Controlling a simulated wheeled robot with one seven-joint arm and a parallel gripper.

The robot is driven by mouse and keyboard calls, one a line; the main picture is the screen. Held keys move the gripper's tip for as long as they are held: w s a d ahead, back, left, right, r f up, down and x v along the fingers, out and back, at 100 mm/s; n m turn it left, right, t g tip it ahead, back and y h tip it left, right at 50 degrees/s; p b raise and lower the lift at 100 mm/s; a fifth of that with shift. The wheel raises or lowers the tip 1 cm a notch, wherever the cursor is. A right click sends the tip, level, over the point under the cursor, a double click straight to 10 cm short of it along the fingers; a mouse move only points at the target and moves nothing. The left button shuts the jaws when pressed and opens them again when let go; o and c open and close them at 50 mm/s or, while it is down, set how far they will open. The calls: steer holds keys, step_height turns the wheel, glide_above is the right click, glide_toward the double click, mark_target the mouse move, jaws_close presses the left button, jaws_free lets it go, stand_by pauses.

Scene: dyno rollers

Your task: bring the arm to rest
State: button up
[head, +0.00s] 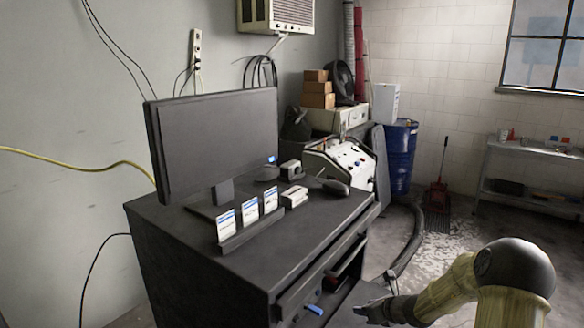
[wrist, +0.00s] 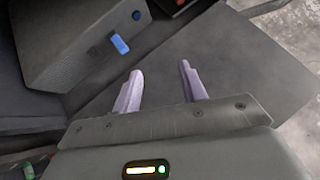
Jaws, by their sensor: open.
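My gripper (wrist: 158,88) is open in the wrist view, its two pale fingers apart with nothing between them. Below the fingers in that view lies a flat dark grey surface, and a dark cabinet part with a blue tab (wrist: 120,44) is at the upper left. In the head view my gripper (head: 366,311) is at the bottom, right of the dark cabinet (head: 195,262) and close to its open drawer area. My arm (head: 450,290) reaches in from the lower right, bent at a dark rounded joint.
A monitor (head: 217,140), a card holder with several cards (head: 250,238) and small devices stand on the cabinet. Behind are a control console (head: 340,160), a blue drum (head: 399,157) and a thick hose (head: 408,243). A metal shelf (head: 530,152) stands right. Open floor lies between.

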steer(key=s+a+r+n+g+p, duration=0.25)
steer(key=s+a+r+n, duration=0.2)
steer(key=s+n, duration=0.35)
steer(key=s+a+r+n+g+p, duration=0.1)
steer(key=s+a+r+n+g, duration=0.3)
steer(key=s+n, duration=0.45)
steer(key=s+d+r+n+h+p, duration=0.1)
steer(key=s+r+n+h, duration=0.3)
steer(key=s+n, duration=0.9)
step_height(320, 180, up, 3)
steer(key=shift+d+f+n+h+p, duration=0.15)
steer(key=shift+d+n+h+p, duration=0.15)
steer(key=shift+d+n+p, duration=0.25)
